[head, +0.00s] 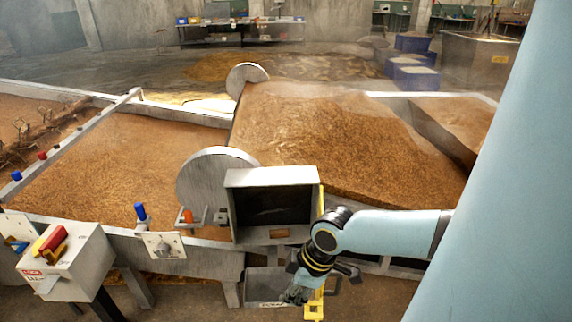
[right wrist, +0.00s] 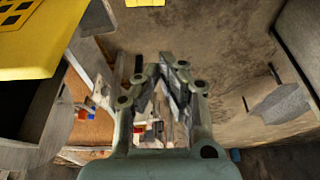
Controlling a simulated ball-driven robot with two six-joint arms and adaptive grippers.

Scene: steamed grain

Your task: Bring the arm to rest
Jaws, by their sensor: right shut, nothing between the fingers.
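My right arm reaches in from the right in the head view, its light-blue forearm level and its wrist bent down. My right gripper (head: 296,293) is below the front of the grey box with a dark opening, close to a yellow upright part (head: 315,300). In the right wrist view the gripper's fingers (right wrist: 167,68) are drawn together with nothing held between them. Whether the gripper touches the yellow part cannot be told. My left gripper is not in view.
The grey open box (head: 272,178) stands at the edge of a wide trough of brown grain (head: 320,140). A control box with a red-and-yellow switch (head: 62,262) is at the lower left. A yellow panel (right wrist: 35,35) is near the gripper in the wrist view. Bare floor shows below.

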